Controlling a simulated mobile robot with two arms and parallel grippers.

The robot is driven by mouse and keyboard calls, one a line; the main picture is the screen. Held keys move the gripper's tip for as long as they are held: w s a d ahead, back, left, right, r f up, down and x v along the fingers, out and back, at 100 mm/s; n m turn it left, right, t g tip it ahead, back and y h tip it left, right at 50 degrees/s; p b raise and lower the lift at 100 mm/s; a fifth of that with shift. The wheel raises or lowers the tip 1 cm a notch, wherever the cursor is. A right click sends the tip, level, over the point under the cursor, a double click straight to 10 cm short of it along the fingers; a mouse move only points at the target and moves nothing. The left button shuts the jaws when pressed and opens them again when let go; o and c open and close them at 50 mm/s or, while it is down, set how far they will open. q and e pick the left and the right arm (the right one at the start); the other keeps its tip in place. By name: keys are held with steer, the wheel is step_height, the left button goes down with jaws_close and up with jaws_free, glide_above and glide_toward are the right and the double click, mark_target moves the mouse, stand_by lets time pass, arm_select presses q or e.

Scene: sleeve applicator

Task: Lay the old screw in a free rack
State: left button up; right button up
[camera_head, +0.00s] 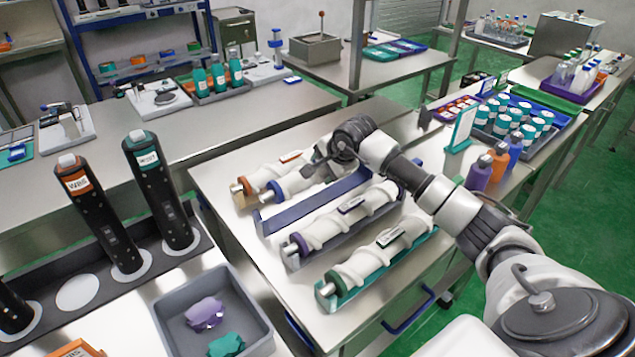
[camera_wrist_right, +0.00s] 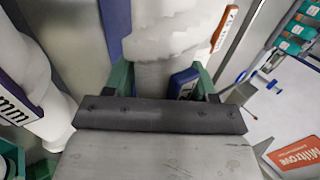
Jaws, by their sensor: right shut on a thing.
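My right gripper (camera_head: 322,166) is shut around a white-wrapped screw, the old screw (camera_head: 295,185), with a blue part near its visible end. The wrist view shows its green fingers on both sides of the old screw (camera_wrist_right: 155,75), with a blue tag beside it. A blue rack (camera_head: 318,205) lies just in front of the held screw, its trough bare. Whether the screw touches any rack is unclear. Other wrapped screws lie in an orange-ended rack (camera_head: 244,200) behind, a purple rack (camera_head: 292,262) and a teal rack (camera_head: 335,302) in front. My left gripper is out of view.
A grey tray (camera_head: 165,340) with purple and green cloth-like pieces stands at front left. Tall black cylinders (camera_head: 95,215) stand upright in a holder (camera_head: 70,255). Orange and purple bottles (camera_head: 478,173) stand at the right. The steel table (camera_head: 270,285) has bare space left of the racks.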

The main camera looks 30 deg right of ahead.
steer(key=shift+w+a+f, duration=0.1)
steer(key=shift+a+f, duration=0.2)
steer(key=shift+a, duration=0.25)
steer(key=shift+w+a+f, duration=0.1)
steer(key=shift+a+f, duration=0.2)
steer(key=shift+a, duration=0.2)
step_height(320, 180, down, 4)
steer(key=shift+r+p, duration=0.15)
steer(key=shift+p, duration=0.55)
steer(key=shift+f, duration=0.2)
steer(key=o, duration=1.3)
steer(key=shift+o, duration=0.2)
steer(key=b+v, duration=0.1)
steer(key=v, duration=1.1)
steer(key=shift+b, duration=0.3)
